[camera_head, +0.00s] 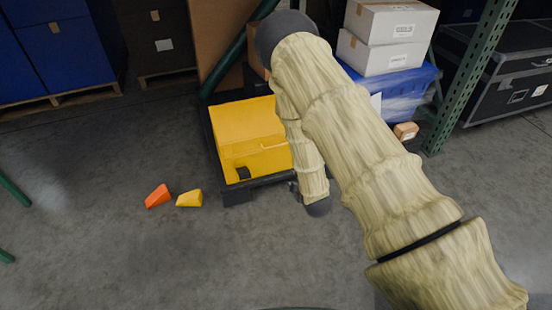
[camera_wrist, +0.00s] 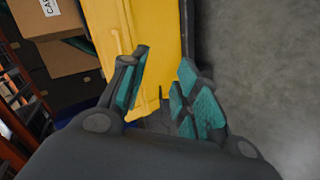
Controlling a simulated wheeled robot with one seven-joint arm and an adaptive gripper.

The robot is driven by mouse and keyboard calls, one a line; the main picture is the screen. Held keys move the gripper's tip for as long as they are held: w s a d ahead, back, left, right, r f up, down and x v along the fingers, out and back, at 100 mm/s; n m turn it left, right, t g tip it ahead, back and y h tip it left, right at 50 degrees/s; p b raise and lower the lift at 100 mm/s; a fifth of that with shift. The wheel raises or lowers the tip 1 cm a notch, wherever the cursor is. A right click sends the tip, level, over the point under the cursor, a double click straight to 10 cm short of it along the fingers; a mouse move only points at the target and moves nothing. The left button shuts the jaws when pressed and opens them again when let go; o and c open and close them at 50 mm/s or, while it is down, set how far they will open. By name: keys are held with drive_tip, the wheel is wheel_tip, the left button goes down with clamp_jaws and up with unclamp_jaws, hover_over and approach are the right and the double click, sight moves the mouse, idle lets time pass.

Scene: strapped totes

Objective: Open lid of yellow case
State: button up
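The yellow case (camera_head: 238,128) sits on a low dark pallet-like base (camera_head: 283,178) in the middle of the head view. Its lid looks closed, and a dark latch or strap piece (camera_head: 243,173) shows low on its front. My arm hides the case's right side in that view. In the wrist view the yellow case (camera_wrist: 152,22) fills the upper middle, with a ridge along its surface. My gripper (camera_wrist: 163,85) has its teal-padded fingers spread apart, with the case beyond them and no object held between them. I cannot tell whether a finger touches the case.
An orange wedge (camera_head: 158,196) and a yellow wedge (camera_head: 190,198) lie on the floor left of the case. White boxes (camera_head: 388,38) on a blue tote (camera_head: 405,95) stand behind my arm. A green rack post (camera_head: 470,75) stands right. The front floor is clear.

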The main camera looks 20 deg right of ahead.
sight(276, 147)
drive_tip(key=w+n+t+b, duration=0.1)
drive_tip(key=w+b, duration=0.3)
drive_tip(key=w, duration=0.3)
drive_tip(key=w+f+n+t+b, duration=0.1)
drive_tip(key=w+n+b, duration=0.1)
drive_tip(key=w+b, duration=0.2)
drive_tip(key=w+a+f+n+t+y+b, duration=0.1)
drive_tip(key=w+b, duration=0.3)
drive_tip(key=w, duration=0.6)
drive_tip(key=shift+w+a+n+t, duration=0.1)
drive_tip(key=shift+w+n+t, duration=0.35)
drive_tip(key=shift+n, duration=0.25)
clamp_jaws()
